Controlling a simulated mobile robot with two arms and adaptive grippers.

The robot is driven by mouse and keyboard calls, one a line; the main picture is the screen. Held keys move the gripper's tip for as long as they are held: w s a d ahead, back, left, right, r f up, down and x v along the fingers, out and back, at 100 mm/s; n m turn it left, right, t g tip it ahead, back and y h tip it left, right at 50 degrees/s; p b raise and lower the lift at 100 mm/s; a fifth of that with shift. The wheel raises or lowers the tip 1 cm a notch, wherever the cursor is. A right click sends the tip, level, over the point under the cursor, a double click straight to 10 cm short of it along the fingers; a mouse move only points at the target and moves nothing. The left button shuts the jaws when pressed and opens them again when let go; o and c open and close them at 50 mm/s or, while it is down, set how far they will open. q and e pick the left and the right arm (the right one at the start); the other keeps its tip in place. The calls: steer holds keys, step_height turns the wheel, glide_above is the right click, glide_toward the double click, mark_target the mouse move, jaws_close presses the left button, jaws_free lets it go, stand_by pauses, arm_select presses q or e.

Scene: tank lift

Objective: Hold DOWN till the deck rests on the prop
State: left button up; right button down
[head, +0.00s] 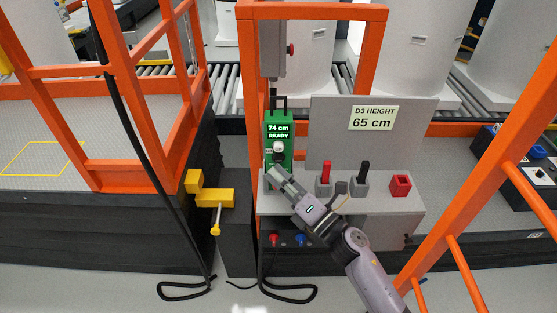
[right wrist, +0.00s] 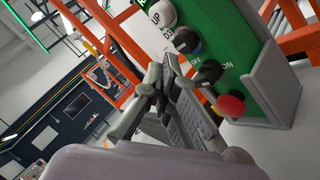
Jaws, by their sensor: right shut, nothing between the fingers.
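The green control box (head: 279,133) stands upright on the grey console, its display reading 74 cm READY. In the right wrist view the box (right wrist: 228,30) shows a white UP button (right wrist: 162,13), a dark DOWN button (right wrist: 186,40), an OFF/ON knob (right wrist: 207,72) and a red button (right wrist: 230,106). My right gripper (head: 273,173) is shut and empty at the box's lower front; its fingers (right wrist: 170,72) are close below the DOWN button. I cannot tell whether they touch it. The grey deck (head: 60,130) with its black skirt is at left. I cannot identify the prop with certainty. My left gripper is out of view.
A sign (head: 373,118) reads D3 HEIGHT 65 cm. The console (head: 340,205) carries a red lever (head: 325,175), a black lever (head: 363,175) and a red block (head: 400,186). A yellow bracket (head: 210,196) sits left of it. Orange rails (head: 245,90) flank the space.

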steer(key=shift+w, duration=0.1)
stand_by(0.7)
steer(key=shift+w, duration=0.35)
steer(key=shift+w+b, duration=0.4)
steer(key=shift+w, duration=0.1)
stand_by(1.7)
steer(key=shift+s, duration=0.95)
steer(key=shift+s+p, duration=0.55)
steer(key=shift+s, duration=1.95)
